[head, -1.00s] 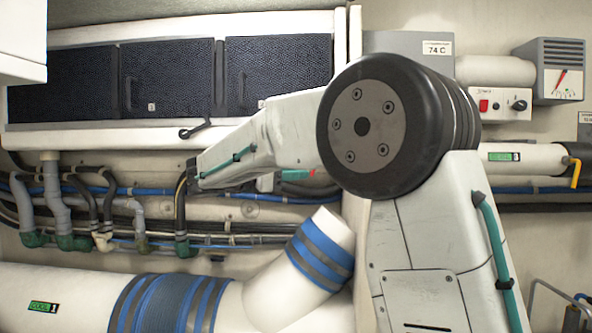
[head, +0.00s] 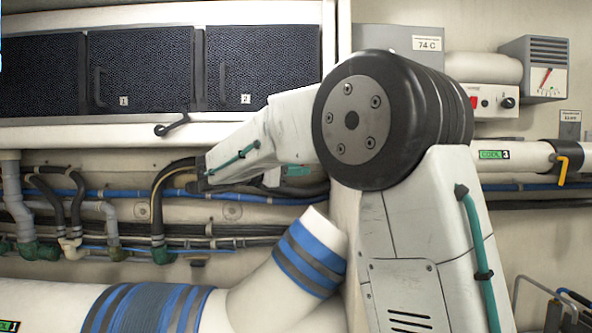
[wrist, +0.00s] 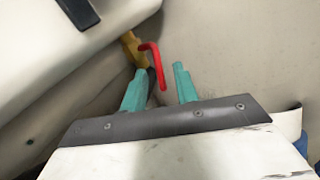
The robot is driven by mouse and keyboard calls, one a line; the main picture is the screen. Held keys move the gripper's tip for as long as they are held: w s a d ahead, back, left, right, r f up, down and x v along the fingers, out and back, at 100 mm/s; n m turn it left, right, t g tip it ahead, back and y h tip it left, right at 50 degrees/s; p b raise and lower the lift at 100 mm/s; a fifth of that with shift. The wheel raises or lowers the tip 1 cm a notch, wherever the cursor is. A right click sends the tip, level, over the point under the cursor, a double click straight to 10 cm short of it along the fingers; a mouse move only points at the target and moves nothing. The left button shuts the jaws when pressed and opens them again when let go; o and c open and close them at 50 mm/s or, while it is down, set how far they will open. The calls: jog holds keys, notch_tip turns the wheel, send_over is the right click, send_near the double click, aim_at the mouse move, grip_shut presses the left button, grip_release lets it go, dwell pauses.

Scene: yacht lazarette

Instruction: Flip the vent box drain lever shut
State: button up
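The drain lever is a bent red handle (wrist: 156,60) on a brass-yellow valve body (wrist: 132,46) in the wrist view. It arches out from the valve and its free end hangs down. My gripper (wrist: 159,70) has two teal fingers standing apart, one on each side of the lever's hanging end in the picture. I see no contact, and how deep the lever lies between the fingers is unclear. In the head view my arm hides the lever, and only a bit of teal at my gripper (head: 298,171) shows.
The white box with dark mesh doors (head: 140,68) fills the upper left, with a black handle (head: 172,126) below it. Hoses and pipes (head: 110,225) run beneath. A thick white duct with blue bands (head: 308,257) rises close under my gripper. A yellow-handled pipe (head: 562,165) is at right.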

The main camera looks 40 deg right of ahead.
jog(key=shift+d, duration=0.1)
grip_shut()
jog(key=shift+r+m+y, duration=0.2)
jog(key=shift+m+y, duration=0.2)
jog(key=shift+y, duration=0.3)
jog(key=shift+w, duration=0.1)
grip_release()
jog(key=shift+a, duration=0.2)
jog(key=a, duration=0.7)
jog(key=shift+a+r, duration=0.35)
jog(key=shift+r, duration=0.1)
